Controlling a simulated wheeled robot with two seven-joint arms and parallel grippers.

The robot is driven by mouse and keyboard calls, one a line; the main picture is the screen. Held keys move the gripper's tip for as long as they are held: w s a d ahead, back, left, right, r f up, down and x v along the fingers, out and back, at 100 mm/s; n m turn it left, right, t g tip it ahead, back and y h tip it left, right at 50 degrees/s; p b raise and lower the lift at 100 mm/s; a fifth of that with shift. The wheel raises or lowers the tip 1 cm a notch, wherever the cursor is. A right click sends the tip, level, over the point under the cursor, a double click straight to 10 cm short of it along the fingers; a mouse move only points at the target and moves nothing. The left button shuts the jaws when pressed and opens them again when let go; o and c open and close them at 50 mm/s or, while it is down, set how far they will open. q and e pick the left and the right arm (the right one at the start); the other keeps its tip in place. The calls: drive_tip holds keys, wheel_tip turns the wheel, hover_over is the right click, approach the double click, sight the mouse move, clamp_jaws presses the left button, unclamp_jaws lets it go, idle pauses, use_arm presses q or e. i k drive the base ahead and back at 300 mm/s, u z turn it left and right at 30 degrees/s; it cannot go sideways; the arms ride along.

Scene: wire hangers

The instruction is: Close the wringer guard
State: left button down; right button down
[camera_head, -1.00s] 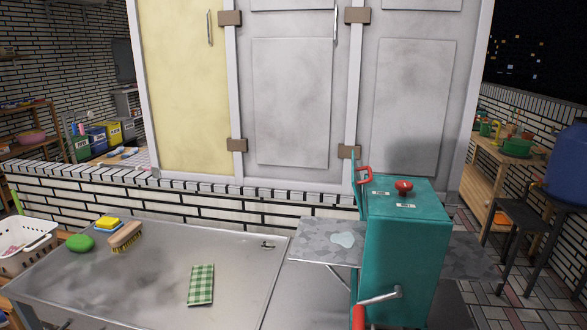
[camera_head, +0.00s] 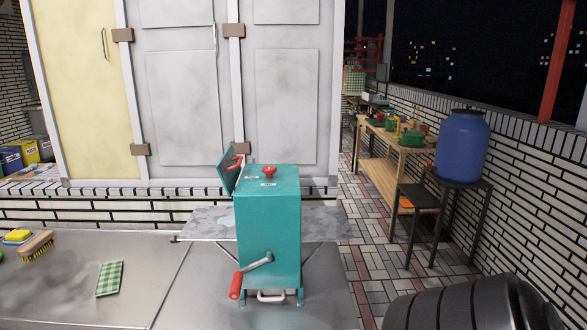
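The teal wringer (camera_head: 268,225) stands on the metal counter near its right end, with a red knob (camera_head: 269,170) on top. Its guard (camera_head: 229,172) is a teal flap with a red handle (camera_head: 237,161). The guard stands raised and tilted outward at the upper left of the wringer, so it is open. A crank with a red grip (camera_head: 235,286) hangs at the front. Neither gripper is in view.
A grey shelf (camera_head: 205,223) juts from the wringer's side. A green checked cloth (camera_head: 109,278) and a brush (camera_head: 37,244) lie on the counter (camera_head: 65,300) at left. A blue barrel (camera_head: 461,148) stands on a dark stand at right. Tiled floor is open between.

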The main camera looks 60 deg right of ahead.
sight(229, 168)
drive_tip(key=u, duration=0.8)
drive_tip(key=k, duration=0.15)
drive_tip(key=z, duration=1.85)
